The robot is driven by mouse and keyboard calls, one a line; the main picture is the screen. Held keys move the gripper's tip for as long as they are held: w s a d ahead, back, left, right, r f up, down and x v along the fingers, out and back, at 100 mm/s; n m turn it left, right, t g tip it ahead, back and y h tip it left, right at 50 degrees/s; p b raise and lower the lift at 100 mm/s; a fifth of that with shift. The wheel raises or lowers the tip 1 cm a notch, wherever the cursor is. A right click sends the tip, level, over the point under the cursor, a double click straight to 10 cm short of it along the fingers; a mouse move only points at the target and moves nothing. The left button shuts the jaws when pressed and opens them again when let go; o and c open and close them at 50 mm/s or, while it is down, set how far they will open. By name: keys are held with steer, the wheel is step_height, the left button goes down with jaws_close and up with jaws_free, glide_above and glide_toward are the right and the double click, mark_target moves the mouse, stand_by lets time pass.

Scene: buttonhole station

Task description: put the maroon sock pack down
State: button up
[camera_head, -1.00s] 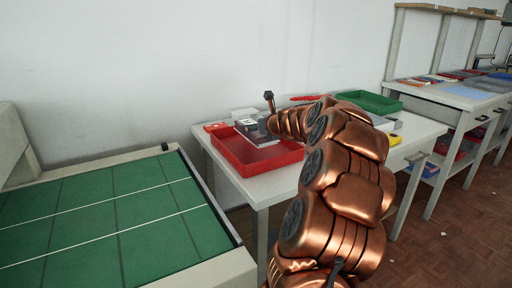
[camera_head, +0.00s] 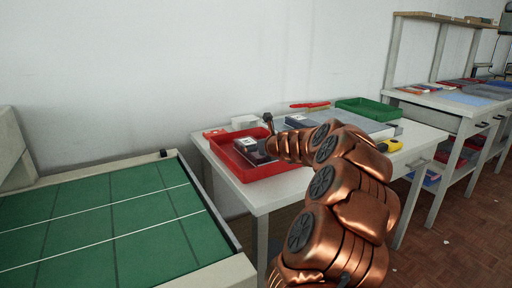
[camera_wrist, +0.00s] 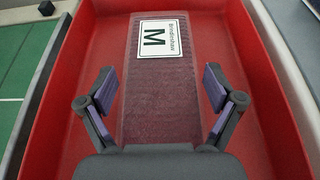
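The maroon sock pack (camera_wrist: 158,100) lies lengthwise inside the red tray (camera_wrist: 272,105), its white label marked "M" facing up. In the head view the pack (camera_head: 262,157) is partly hidden by my arm, and the red tray (camera_head: 262,174) sits on the white table's left end. My gripper (camera_wrist: 159,85) is open over the tray, one finger on each side of the pack. A gap shows between each finger and the pack. My fingers cannot be made out in the head view.
A green tray (camera_head: 369,107), a dark pack (camera_head: 298,121) and a yellow item (camera_head: 391,145) are on the white table (camera_head: 279,194). A red-handled item (camera_head: 310,105) lies near the wall. A green-topped table (camera_head: 100,220) stands at left.

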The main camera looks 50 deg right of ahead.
steer(key=shift+o, duration=0.3)
steer(key=shift+s+r, duration=0.1)
steer(key=shift+r, duration=0.1)
steer(key=p+v, duration=0.2)
steer(key=v, duration=0.9)
steer(key=shift+s+a+r+p, duration=0.1)
steer(key=shift+s+p, duration=0.3)
